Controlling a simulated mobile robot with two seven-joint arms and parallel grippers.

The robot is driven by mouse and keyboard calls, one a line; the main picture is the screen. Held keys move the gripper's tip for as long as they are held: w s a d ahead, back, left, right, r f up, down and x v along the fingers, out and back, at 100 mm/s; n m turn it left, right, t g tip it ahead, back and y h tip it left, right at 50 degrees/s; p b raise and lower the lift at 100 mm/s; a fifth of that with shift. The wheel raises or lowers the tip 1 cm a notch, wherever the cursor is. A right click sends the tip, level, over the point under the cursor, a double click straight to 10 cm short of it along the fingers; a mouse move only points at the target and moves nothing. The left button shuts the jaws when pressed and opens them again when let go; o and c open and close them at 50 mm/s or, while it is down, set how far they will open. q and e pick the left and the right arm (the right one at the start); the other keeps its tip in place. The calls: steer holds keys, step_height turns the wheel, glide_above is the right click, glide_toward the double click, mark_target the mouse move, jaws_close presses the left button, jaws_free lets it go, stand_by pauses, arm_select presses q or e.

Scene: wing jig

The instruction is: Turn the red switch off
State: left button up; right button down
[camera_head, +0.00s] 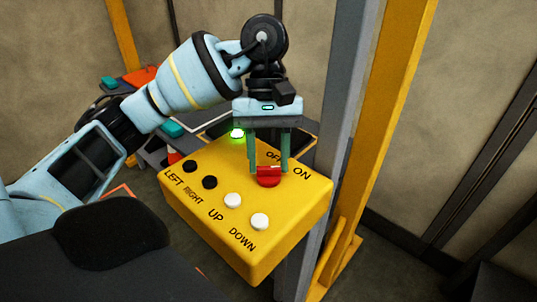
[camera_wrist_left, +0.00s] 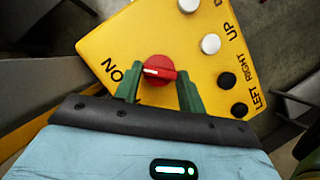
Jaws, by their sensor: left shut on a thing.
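The red switch (camera_head: 268,177) is a round knob on top of a yellow control box (camera_head: 247,262). It also shows in the left wrist view (camera_wrist_left: 160,68), where its white mark points toward the word ON. My left gripper (camera_head: 269,168) points down over the box. Its two green fingers are around the red switch, one on each side, and it is shut on it. The left wrist view shows the same fingers (camera_wrist_left: 158,88) beside the knob. The OFF label is partly hidden by the gripper in the head view. My right gripper is not in view.
Black buttons (camera_head: 209,182) and white buttons (camera_head: 260,221) line the near side of the box. A grey post and a yellow post (camera_head: 385,130) stand close on the right. Cluttered surfaces lie behind the box.

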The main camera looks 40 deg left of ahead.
arm_select(q)
steer(key=shift+n, duration=0.3)
steer(key=n, duration=0.1)
steer(key=n+t+h, duration=0.1)
steer(key=n, duration=0.1)
steer(key=shift+s+a+n, duration=0.15)
steer(key=shift+n, duration=0.15)
steer(key=n, duration=0.1)
steer(key=n+t, duration=0.1)
steer(key=n, duration=0.1)
steer(key=shift+s+n+t+h, duration=0.15)
steer(key=shift+n+t+h, duration=0.15)
steer(key=n, duration=0.2)
steer(key=n+t, duration=0.1)
steer(key=n, duration=0.1)
steer(key=n+t, duration=0.1)
steer(key=n, duration=0.1)
steer(key=shift+s, duration=0.3)
steer(key=n+t, duration=0.1)
steer(key=n, duration=0.2)
steer(key=shift+s+y+p, duration=0.1)
steer(key=shift+y+p, duration=0.3)
steer(key=shift+n+t, duration=0.3)
steer(key=shift+n, duration=0.3)
steer(key=o, duration=1)
steer(key=shift+c, duration=0.2)
